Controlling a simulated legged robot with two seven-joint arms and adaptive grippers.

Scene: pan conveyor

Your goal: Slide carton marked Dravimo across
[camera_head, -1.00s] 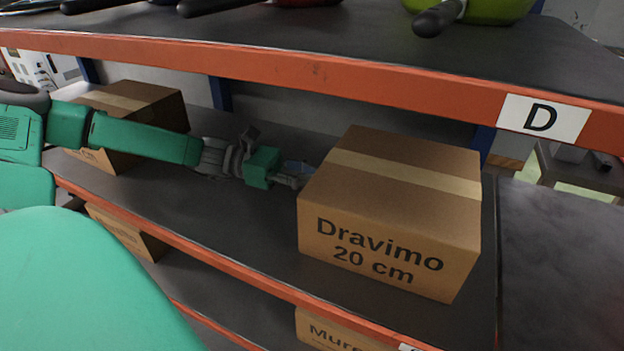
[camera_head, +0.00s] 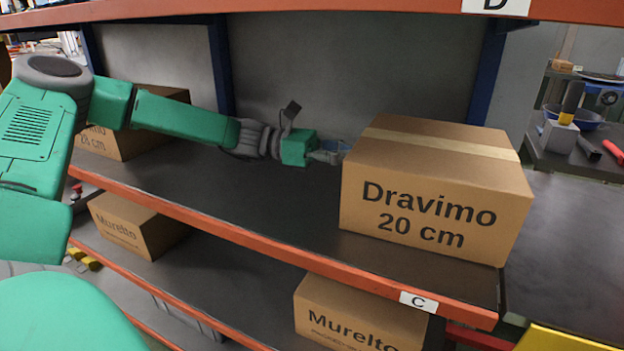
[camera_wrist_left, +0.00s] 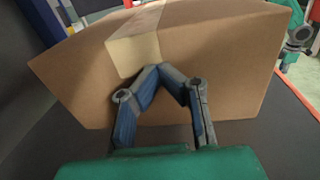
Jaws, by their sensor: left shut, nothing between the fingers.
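The carton marked Dravimo 20 cm (camera_head: 432,195) stands upright at the right end of the middle shelf (camera_head: 250,215), with tan tape along its top. In the left wrist view the carton's plain side (camera_wrist_left: 220,60) fills the upper part, with tape running down it. My left gripper (camera_head: 338,152) is at the carton's left side. In the wrist view the left gripper (camera_wrist_left: 162,72) is shut and empty, its fingertips at the carton's side below the tape; they look in contact or very close. My right gripper is not seen.
A dark table surface (camera_head: 570,240) lies right of the shelf end. Another carton (camera_head: 130,140) stands at the shelf's left end. Murelto cartons (camera_head: 135,225) stand on the lower shelf. An orange upper shelf edge (camera_head: 350,10) runs above, and a blue post (camera_head: 488,75) stands behind the carton.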

